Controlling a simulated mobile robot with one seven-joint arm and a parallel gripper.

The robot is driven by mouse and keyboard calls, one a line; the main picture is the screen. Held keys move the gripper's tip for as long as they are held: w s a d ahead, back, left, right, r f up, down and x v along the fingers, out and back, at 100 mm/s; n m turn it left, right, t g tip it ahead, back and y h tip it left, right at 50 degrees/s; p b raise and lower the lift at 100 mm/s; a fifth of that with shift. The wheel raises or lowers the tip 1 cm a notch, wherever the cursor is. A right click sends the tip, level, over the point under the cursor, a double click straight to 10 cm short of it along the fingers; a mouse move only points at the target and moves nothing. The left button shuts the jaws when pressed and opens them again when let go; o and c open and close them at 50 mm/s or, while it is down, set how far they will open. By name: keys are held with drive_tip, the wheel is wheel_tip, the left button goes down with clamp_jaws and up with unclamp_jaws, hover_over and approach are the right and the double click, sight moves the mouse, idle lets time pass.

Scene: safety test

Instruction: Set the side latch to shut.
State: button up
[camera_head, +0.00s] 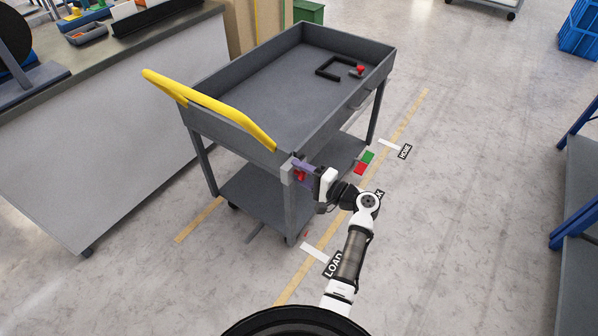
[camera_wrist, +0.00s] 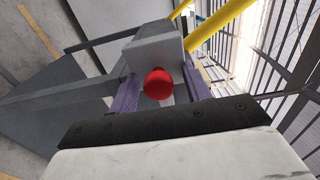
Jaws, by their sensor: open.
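A red knob (camera_head: 300,176) sits at the near corner of the grey cart (camera_head: 230,128), below the end of its yellow handle. In the wrist view the red knob (camera_wrist: 158,84) stands out from a light grey block (camera_wrist: 153,54). My gripper (camera_head: 302,168) is at this corner. In the wrist view its two purple fingers (camera_wrist: 160,74) stand apart, one on each side of the knob and block. I see a gap between fingers and knob; whether they touch the block is unclear. The latch's setting cannot be read.
On the cart's top lie a black bracket (camera_head: 335,68) and another red knob (camera_head: 360,70). A green patch (camera_head: 367,157) and a red patch (camera_head: 360,168) show beside my wrist. A workbench (camera_head: 120,130) stands left. The floor (camera_head: 460,210) right of the cart is clear.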

drive_tip(key=b+v, duration=0.2)
drive_tip(key=v, duration=1.1)
